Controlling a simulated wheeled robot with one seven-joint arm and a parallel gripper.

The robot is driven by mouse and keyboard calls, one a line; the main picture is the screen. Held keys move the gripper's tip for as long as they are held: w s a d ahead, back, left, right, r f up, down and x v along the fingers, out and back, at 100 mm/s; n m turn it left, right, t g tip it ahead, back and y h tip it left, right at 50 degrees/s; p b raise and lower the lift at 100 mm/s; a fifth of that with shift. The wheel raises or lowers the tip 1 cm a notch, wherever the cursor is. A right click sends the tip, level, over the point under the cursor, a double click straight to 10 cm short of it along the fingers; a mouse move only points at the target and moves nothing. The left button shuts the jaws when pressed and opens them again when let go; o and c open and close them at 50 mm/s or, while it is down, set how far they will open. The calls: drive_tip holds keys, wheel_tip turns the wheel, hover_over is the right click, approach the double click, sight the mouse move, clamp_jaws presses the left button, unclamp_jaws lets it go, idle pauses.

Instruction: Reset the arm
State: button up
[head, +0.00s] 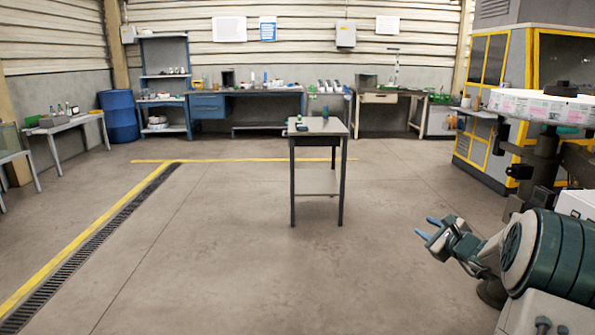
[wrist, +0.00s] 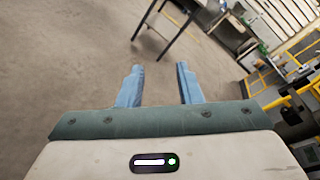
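My gripper (head: 430,229) is at the lower right of the head view, held above the floor at the end of my folded arm. Its two blue fingers point left. In the wrist view the fingers (wrist: 160,85) stand apart with a clear gap and nothing between them, so the gripper is open and empty. Part of my arm is cut off by the right edge of the head view.
A small table (head: 318,126) with small items on it stands mid-floor. Workbenches (head: 250,92) line the back wall. Open floor (head: 230,250) lies ahead and left.

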drive_tip(key=s+a+r+n+g+y+p, duration=0.1)
drive_tip(key=s+a+r+n+g+p, duration=0.2)
drive_tip(key=a, duration=0.5)
drive_tip(key=s+a+r+n+g+y+p, duration=0.25)
drive_tip(key=s+a+n, duration=0.3)
drive_tip(key=a, duration=0.35)
drive_tip(key=s+a+r+n+g+y+p, duration=0.1)
drive_tip(key=s+a+r+n+g+p, duration=0.2)
drive_tip(key=a, duration=0.5)
drive_tip(key=s+a+r+n+g+h+p, duration=0.1)
drive_tip(key=s+r+n+h+p, duration=0.1)
drive_tip(key=s+n, duration=0.3)
drive_tip(key=s+a+r+n+g+h+p, duration=0.1)
drive_tip(key=s+n+p, duration=0.3)
drive_tip(key=s, duration=0.7)
drive_tip(key=s+a+r+n+g+h+p, duration=0.1)
drive_tip(key=s+r+n+g+h+p, duration=0.1)
drive_tip(key=s, duration=0.6)
drive_tip(key=r+n+h+p, duration=0.1)
drive_tip(key=n+h, duration=0.1)
drive_tip(key=n, duration=0.1)
drive_tip(key=shift+s+r+n, duration=0.25)
drive_tip(key=shift+n, duration=0.1)
